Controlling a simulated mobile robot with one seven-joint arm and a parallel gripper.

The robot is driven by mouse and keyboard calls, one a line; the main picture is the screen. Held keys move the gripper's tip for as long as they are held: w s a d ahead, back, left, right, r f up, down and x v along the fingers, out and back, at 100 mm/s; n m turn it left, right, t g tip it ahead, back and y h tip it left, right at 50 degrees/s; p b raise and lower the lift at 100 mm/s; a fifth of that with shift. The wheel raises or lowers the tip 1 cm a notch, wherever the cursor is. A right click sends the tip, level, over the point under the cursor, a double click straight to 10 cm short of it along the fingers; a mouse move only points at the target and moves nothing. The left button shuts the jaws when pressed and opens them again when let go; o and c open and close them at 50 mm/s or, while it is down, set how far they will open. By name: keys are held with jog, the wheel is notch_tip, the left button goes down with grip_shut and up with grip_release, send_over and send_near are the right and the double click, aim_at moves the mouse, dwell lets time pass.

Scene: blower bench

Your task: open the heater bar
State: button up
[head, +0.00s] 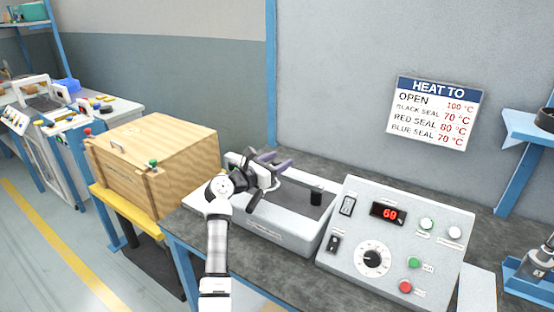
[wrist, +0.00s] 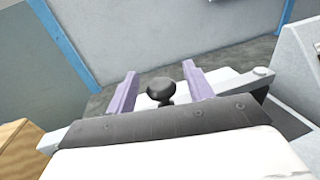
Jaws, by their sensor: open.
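The heater bar (wrist: 238,80) is a pale bar in the wrist view, partly hidden behind my gripper's dark palm. A black round knob (wrist: 161,88) on a short stem stands up at it. My gripper (wrist: 160,72) is open, with its two purple fingers on either side of the knob, apart from it. In the head view my gripper (head: 277,162) is over the back left of the sealer's pale base (head: 282,234), and hides most of the bar and the knob.
A control box (head: 395,240) with a red display reading 60 stands right of the sealer. A wooden crate (head: 150,150) is close on the left. A wall sign (head: 434,112) lists temperatures, with OPEN at 100 °C. A black block (head: 316,196) sits on the sealer's right end.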

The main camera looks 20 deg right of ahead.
grip_shut()
dwell(0.4)
